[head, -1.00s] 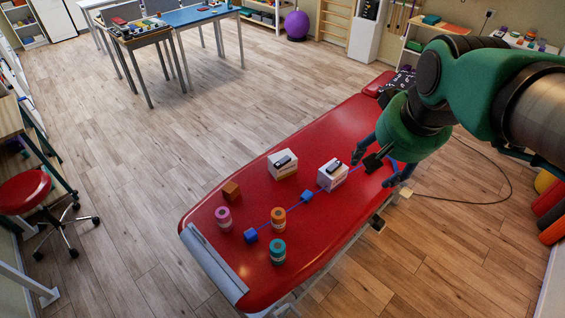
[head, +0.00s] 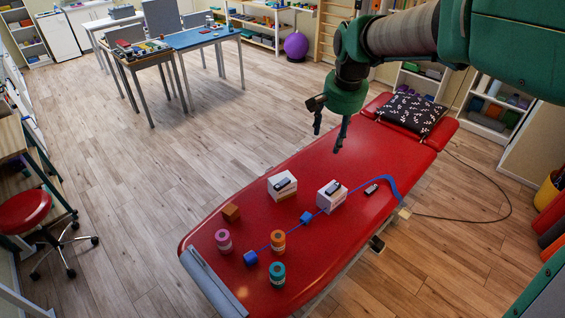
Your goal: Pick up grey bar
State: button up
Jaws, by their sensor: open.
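Three small dark grey bars show in the head view, and I cannot tell which one the task means. One bar (head: 371,189) lies on the red treatment table (head: 310,165), beside a blue strap. Another bar (head: 333,187) lies on top of the right white box (head: 330,203). The third bar (head: 282,184) lies on the left white box (head: 283,195). My gripper (head: 329,132) is open and empty, its fingers pointing down, above the table and beyond the boxes. It is apart from all three bars.
An orange-brown cube (head: 231,212), pink roll (head: 223,240), orange roll (head: 278,241), teal roll (head: 277,273) and two blue cubes (head: 250,258) on a blue line stand on the near half. The blue strap (head: 389,186) curves over the right edge. A patterned pillow (head: 412,113) lies at the far end.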

jog(key=w+a+f+m+g+p, duration=0.15)
jog(key=w+a+f, duration=0.25)
jog(key=w+f, duration=0.5)
jog(key=m+g+p, duration=0.2)
jog(key=m, duration=0.1)
send_over(281, 185)
notch_tip(281, 185, down, 25)
jog(key=shift+t, duration=0.25)
jog(key=shift+f, duration=4.25)
jog(key=shift+f, duration=0.1)
jog(key=shift+f, duration=2.5)
jog(key=shift+c, duration=0.6)
